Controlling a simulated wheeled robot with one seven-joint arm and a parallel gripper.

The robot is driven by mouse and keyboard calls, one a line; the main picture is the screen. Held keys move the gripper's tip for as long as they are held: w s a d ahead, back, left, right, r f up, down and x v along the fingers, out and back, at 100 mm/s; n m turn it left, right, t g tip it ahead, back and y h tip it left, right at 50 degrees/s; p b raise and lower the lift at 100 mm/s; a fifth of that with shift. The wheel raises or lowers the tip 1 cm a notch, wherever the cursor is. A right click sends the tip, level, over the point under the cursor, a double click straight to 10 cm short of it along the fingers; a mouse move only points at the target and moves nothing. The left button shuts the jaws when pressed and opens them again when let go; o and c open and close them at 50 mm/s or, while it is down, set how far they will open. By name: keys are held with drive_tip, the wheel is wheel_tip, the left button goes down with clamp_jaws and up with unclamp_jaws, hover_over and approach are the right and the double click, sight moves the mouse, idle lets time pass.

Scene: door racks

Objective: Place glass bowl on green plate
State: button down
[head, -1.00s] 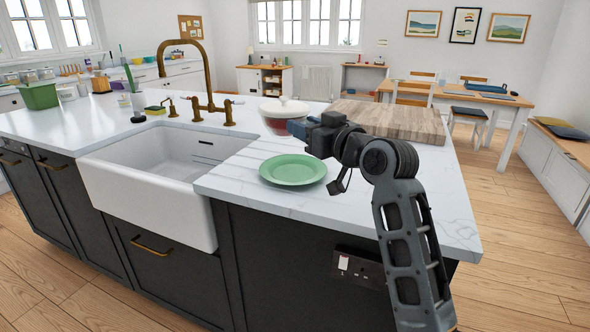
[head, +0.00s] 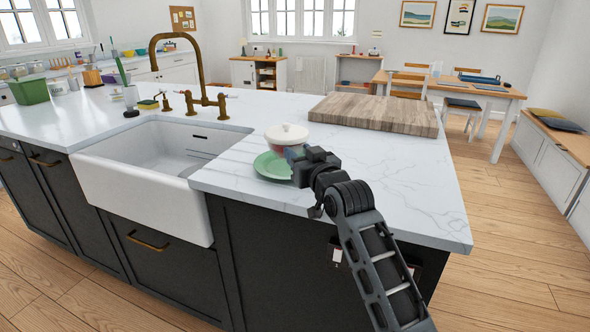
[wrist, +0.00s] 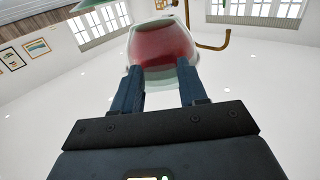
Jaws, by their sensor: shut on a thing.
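The glass bowl (head: 287,137) has a white lid and reddish contents. In the head view it overlaps the back right part of the green plate (head: 265,168), which lies on the white counter near the front edge, right of the sink. I cannot tell whether the bowl touches the plate. My gripper (head: 296,156) is shut on the bowl from the right and hides part of it and of the plate. In the wrist view, the fingers (wrist: 160,72) hold the bowl's red body (wrist: 160,48) between them. A green edge shows at the upper left there.
A wooden board (head: 375,114) lies behind and to the right of the bowl. The white sink (head: 140,190) and brass tap (head: 203,80) are at the left. The counter's right side (head: 410,190) is clear.

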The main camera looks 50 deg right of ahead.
drive_tip(key=shift+w+a+f, duration=0.25)
drive_tip(key=shift+w+a, duration=0.05)
drive_tip(key=shift+w, duration=0.25)
drive_tip(key=shift+f, duration=2)
drive_tip(key=shift+f, duration=0.2)
drive_tip(key=c, duration=0.6)
unclamp_jaws()
